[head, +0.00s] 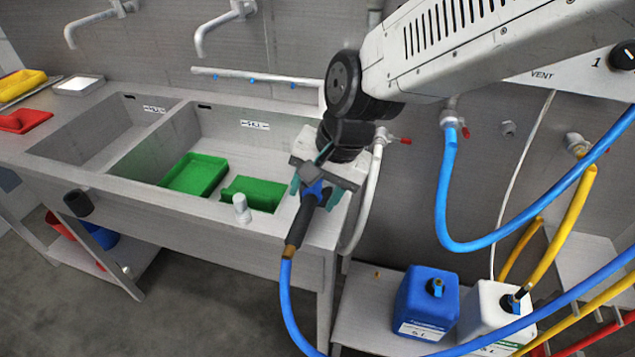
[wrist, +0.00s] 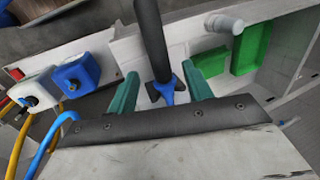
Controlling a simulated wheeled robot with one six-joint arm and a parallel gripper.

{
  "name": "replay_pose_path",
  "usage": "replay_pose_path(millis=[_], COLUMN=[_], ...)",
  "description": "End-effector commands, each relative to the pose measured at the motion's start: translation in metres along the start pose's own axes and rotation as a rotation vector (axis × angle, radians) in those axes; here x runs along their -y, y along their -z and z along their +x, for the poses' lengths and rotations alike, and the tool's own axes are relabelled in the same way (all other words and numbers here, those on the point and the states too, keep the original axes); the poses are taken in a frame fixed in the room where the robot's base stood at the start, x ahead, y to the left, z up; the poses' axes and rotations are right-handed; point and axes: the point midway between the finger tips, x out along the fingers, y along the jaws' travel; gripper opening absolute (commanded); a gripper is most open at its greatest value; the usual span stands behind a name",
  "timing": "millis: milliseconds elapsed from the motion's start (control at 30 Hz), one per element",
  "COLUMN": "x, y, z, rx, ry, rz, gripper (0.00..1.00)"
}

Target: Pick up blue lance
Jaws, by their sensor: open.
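The blue lance (head: 300,222) has a black grip, a blue part at its upper end and a blue hose running down from its lower end. It lies at the right front corner of the sink counter in the head view; I cannot tell what supports it. My gripper (head: 315,191) is open, its teal fingers on either side of the lance's blue part. In the wrist view the lance (wrist: 152,42) stands between the two apart fingers (wrist: 160,85), with a visible gap on both sides. The gripper partly hides the blue end in the head view.
The double sink (head: 150,128) holds green trays (head: 197,174) at left of my gripper. A grey knob (head: 241,207) stands on the front rim. A blue canister (head: 427,300) and a white canister (head: 485,312) stand on a low shelf at right. Blue and yellow hoses hang nearby.

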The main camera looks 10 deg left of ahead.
Motion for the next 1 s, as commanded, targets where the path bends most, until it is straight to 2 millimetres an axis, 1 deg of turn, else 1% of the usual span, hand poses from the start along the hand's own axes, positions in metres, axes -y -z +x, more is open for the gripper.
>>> replay_pose_path(millis=[33, 100, 267, 367, 567, 600, 700, 1000], x=[-0.001, -0.001, -0.001, -0.001, 0.000, 0.000, 0.000, 0.000], y=[-0.002, -0.003, -0.003, -0.002, -0.002, -0.002, -0.002, -0.002], z=[0.009, 0.020, 0.040, 0.043, 0.043, 0.043, 0.043, 0.043], rx=[0.003, 0.003, 0.002, 0.000, 0.000, 0.000, 0.000, -0.001], ry=[-0.003, -0.003, -0.003, -0.001, 0.000, 0.000, 0.000, 0.000], rz=[-0.001, 0.000, 0.000, 0.000, -0.001, -0.001, -0.001, -0.001], gripper=[0.51, 0.51, 0.51, 0.51, 0.51, 0.39, 0.16, 0.16])
